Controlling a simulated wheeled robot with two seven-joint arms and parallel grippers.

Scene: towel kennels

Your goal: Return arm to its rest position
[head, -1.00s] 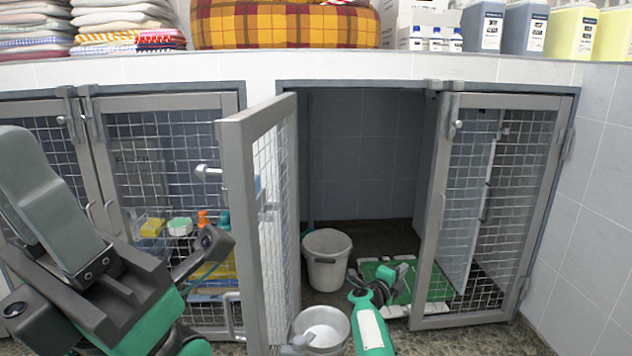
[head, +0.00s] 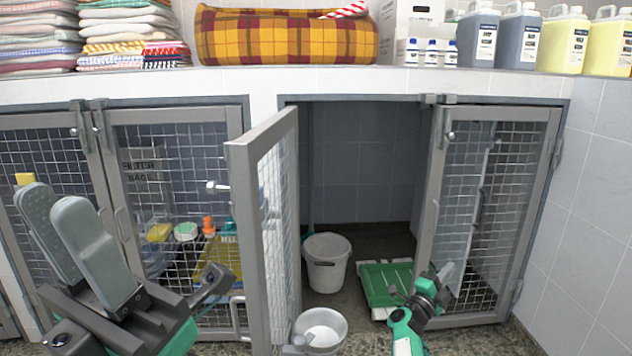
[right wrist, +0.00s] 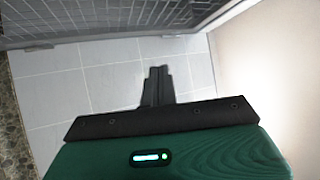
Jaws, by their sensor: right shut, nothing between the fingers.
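My right gripper (right wrist: 157,84) is shut and empty in the right wrist view, in front of pale wall tiles. In the head view my right arm (head: 408,327) comes in from the bottom, in front of the right kennel. My left gripper (head: 55,200) is at the lower left of the head view, in front of the left kennel's mesh doors. Its two grey fingers point up and overlap in the picture, so their gap cannot be judged. I see nothing held in it.
The middle kennel door (head: 262,230) stands swung out between my arms. A white bucket (head: 326,272), a metal bowl (head: 321,330) and a green-and-white tray (head: 378,278) are beyond or beside my right arm. The right mesh door (head: 490,215) is near it. Towels (head: 130,35) and bottles line the ledge.

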